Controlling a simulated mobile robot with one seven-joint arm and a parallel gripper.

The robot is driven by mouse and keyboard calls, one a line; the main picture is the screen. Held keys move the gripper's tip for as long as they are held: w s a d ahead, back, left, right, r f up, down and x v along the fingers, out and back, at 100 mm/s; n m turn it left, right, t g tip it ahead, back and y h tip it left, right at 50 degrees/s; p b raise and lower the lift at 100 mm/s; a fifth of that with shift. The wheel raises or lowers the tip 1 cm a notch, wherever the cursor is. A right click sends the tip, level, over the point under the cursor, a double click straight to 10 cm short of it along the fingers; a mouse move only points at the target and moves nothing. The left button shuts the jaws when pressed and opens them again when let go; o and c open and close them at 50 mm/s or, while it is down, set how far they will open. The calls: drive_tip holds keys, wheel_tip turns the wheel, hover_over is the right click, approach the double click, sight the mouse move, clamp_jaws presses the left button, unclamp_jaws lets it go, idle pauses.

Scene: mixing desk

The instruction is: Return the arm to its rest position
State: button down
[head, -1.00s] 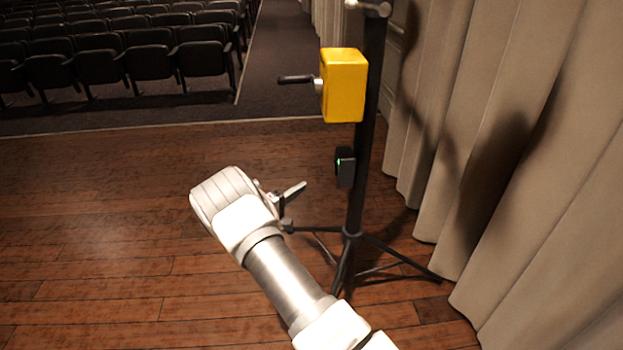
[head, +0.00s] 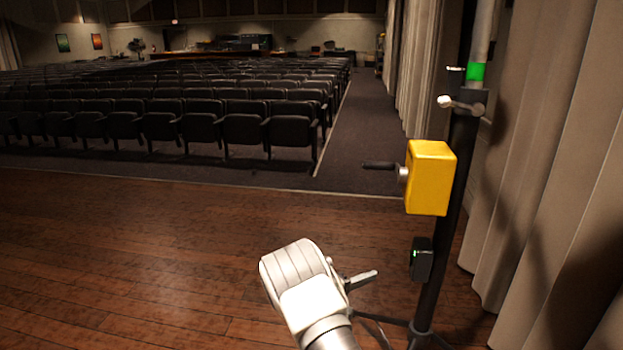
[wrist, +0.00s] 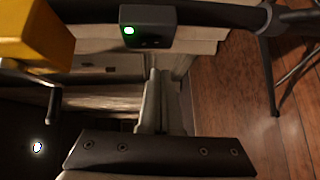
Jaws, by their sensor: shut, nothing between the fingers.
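My gripper (head: 369,277) is in front of and to the left of a dark stand, in the lower middle of the head view. Its fingers look closed together and empty, and they also show in the wrist view (wrist: 157,85). The pale, ribbed wrist end of my arm is left of the fingers. A small black box with a green light (head: 421,260) is fixed to the stand, right of the fingers with a visible gap. It also shows at the top of the wrist view (wrist: 147,27).
A yellow box with a crank handle (head: 428,178) is mounted higher on the stand pole (head: 456,165). Beige curtains (head: 550,200) hang at the right. The wooden floor (head: 130,260) to the left is clear. Rows of dark seats (head: 245,128) lie beyond the stage edge.

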drive_tip(key=s+d+r+m+g+y, duration=0.3)
drive_tip(key=s+r+g, duration=0.1)
drive_tip(key=s+r, duration=0.5)
drive_tip(key=s+d+r+m+g+y, duration=0.2)
drive_tip(key=s+r+g+y, duration=0.1)
drive_tip(key=s+r, duration=0.65)
drive_tip(key=s+a+r+t+y, duration=0.2)
drive_tip(key=s+a+r+y, duration=0.1)
drive_tip(key=s, duration=0.4)
drive_tip(key=s+a+r+t+y, duration=0.1)
drive_tip(key=s+a+r+y, duration=0.2)
drive_tip(key=s, duration=0.5)
drive_tip(key=s+a+r+t+y, duration=0.2)
drive_tip(key=s+a+y, duration=0.15)
drive_tip(key=s, duration=0.35)
wheel_tip(320, 180, up, 20)
drive_tip(key=p, duration=2)
drive_tip(key=shift+g+h, duration=0.3)
drive_tip(key=shift+h, duration=0.05)
drive_tip(key=shift+a+f, duration=0.1)
